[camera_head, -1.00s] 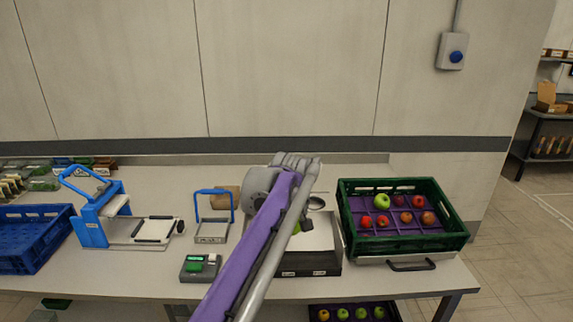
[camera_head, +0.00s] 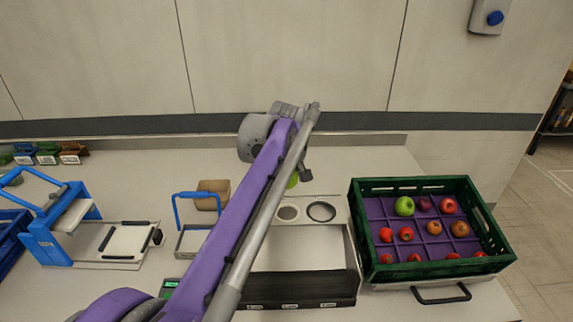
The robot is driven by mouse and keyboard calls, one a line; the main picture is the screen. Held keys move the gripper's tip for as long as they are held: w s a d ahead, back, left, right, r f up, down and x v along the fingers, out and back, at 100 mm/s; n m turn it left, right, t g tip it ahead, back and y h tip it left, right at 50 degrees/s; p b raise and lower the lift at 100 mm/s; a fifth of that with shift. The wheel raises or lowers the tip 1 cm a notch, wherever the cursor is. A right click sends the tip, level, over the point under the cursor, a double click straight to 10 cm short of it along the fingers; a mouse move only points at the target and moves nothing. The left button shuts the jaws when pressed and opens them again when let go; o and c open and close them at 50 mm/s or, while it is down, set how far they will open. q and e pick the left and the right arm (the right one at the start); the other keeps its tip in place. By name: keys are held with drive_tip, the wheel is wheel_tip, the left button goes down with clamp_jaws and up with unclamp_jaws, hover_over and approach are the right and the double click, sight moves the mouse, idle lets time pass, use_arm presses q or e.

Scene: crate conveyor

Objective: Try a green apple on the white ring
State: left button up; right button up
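A green apple (camera_head: 293,180) shows partly beside my purple forearm, which hides the rest of it. My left gripper (camera_head: 300,177) is shut on this apple and holds it above the back of the sizing box. One grey finger shows to the apple's right. On the box top below are a pale ring (camera_head: 288,213), which looks like the white ring, and a dark-rimmed ring (camera_head: 321,211) to its right. The apple is apart from both rings. My arm covers the box's left part. My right gripper is out of view.
A green crate (camera_head: 450,273) with a purple insert holds another green apple (camera_head: 404,206) and several red ones at right. Left of my arm are a blue-handled scale (camera_head: 192,240), a brown block (camera_head: 213,188) and a blue press (camera_head: 62,235).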

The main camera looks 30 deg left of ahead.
use_arm(q)
drive_tip(key=shift+s+d+f+b, duration=0.1)
drive_tip(key=shift+s+f+b, duration=0.1)
drive_tip(key=shift+f+b, duration=0.45)
wheel_tip(320, 180, down, 6)
drive_tip(key=b, duration=0.3)
drive_tip(key=shift+f, duration=0.2)
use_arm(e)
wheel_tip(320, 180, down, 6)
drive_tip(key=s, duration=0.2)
use_arm(q)
drive_tip(key=shift+d, duration=0.15)
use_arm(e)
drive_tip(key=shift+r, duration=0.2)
use_arm(q)
drive_tip(key=o, duration=1.3)
drive_tip(key=shift+r, duration=0.15)
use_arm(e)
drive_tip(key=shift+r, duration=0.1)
